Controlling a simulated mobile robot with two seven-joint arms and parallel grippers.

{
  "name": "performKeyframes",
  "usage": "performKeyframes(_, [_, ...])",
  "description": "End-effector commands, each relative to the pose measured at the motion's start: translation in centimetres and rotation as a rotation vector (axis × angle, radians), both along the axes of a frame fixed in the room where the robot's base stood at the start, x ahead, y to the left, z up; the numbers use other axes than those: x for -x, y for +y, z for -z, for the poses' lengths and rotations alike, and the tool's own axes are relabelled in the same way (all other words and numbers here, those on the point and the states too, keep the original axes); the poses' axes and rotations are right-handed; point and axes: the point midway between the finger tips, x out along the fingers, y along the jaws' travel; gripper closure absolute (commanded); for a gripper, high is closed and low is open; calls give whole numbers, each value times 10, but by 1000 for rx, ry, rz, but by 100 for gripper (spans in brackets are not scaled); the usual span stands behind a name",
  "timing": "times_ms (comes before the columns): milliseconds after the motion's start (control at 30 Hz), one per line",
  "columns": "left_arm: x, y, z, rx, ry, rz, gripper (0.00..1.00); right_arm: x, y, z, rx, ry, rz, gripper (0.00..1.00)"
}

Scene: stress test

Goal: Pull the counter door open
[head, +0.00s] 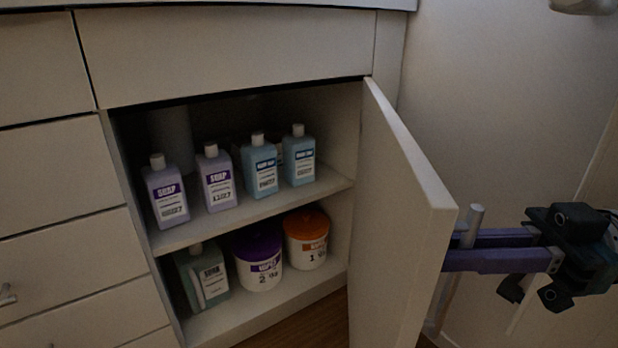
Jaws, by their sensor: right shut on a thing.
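The counter door (398,235) is hinged on its right side and stands wide open, swung out from the white counter (230,50). Its handle (473,223) is a metal bar on the outer face, near the free edge. My right gripper (462,248) comes in from the right and is shut on this handle. Its purple fingers reach behind the door edge, so the tips are partly hidden. My left gripper is not in view.
Inside, several soap bottles (262,168) stand on the upper shelf (322,190). A bottle (203,275), a purple-lidded tub (258,262) and an orange-lidded tub (306,240) stand below. Drawers (60,165) are at left. A plain wall (490,110) is at right.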

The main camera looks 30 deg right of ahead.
Motion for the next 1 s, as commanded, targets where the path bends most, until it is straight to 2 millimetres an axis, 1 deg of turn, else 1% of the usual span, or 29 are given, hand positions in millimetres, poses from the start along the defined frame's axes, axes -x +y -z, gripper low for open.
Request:
performKeyframes(200, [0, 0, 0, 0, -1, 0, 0, 0, 0, 1, 1, 3, 2, 100])
performKeyframes(233, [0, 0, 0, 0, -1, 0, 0, 0, 0, 1, 1, 3, 2, 82])
performKeyframes(467, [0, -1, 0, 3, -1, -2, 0, 0, 0, 1, 1, 2, 1, 56])
performKeyframes(767, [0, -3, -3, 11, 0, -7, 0, 0, 0, -3, 1, 1, 1, 55])
performKeyframes(867, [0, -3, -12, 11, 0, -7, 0, 0, 0, -14, 2, 0, 0, 55])
performKeyframes(967, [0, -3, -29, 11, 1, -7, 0, 0, 0, -35, 2, 0, -1, 55])
performKeyframes(1000, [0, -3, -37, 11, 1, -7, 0, 0, 0, -45, 3, 2, -1, 55])
